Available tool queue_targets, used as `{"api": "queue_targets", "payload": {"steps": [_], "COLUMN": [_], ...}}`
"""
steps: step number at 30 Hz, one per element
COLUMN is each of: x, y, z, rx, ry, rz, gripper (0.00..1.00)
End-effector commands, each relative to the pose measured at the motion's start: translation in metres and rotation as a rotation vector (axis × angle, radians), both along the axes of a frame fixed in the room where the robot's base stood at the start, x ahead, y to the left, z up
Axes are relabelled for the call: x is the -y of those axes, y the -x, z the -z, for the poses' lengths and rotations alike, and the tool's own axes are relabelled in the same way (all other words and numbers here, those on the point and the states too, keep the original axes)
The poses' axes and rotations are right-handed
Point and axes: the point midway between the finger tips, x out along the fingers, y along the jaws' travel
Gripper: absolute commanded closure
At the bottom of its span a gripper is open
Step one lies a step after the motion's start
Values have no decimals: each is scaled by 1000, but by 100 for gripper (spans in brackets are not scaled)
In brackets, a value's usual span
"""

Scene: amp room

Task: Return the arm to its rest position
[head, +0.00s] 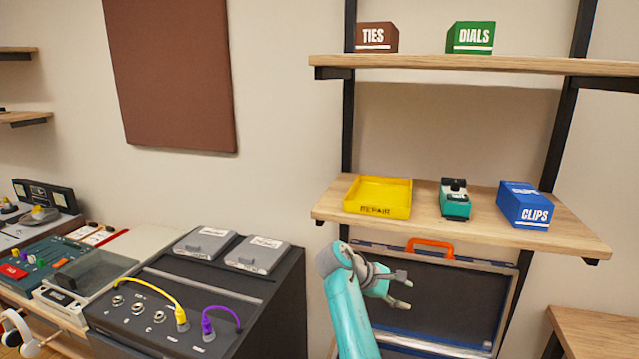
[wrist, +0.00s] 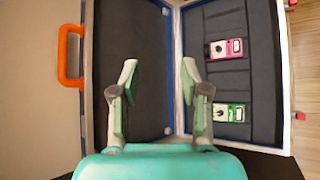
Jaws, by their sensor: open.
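My teal arm rises in the lower middle of the head view. My gripper (head: 402,289) is open and empty in front of the open case (head: 440,300), below the lower wooden shelf. In the wrist view the two fingers of my gripper (wrist: 158,85) stand apart, with nothing between them, over the case (wrist: 150,45). The case has an orange handle (wrist: 70,55).
The lower shelf (head: 330,212) holds a yellow REPAIR tray (head: 379,181), a teal pedal (head: 455,207) and a blue CLIPS box (head: 524,207). A black amp (head: 260,290) with yellow and purple cables stands left of my arm. A wooden surface (head: 598,330) is at lower right.

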Motion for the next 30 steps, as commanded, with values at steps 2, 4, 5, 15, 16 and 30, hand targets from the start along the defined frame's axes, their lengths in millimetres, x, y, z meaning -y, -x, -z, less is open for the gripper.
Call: {"api": "queue_targets", "payload": {"steps": [2, 4, 5, 15, 16, 30], "x": [2, 2, 3, 13, 14, 18], "y": [2, 4, 5, 29, 34, 141], "z": [12, 21, 27, 115, 126, 282], "rx": [3, 13, 18, 100, 113, 339], "ry": [-4, -10, -12, -69, -79, -302], "rz": [-7, -16, -19, -87, -95, -203], "gripper": [55, 55, 55, 55, 55, 55]}}
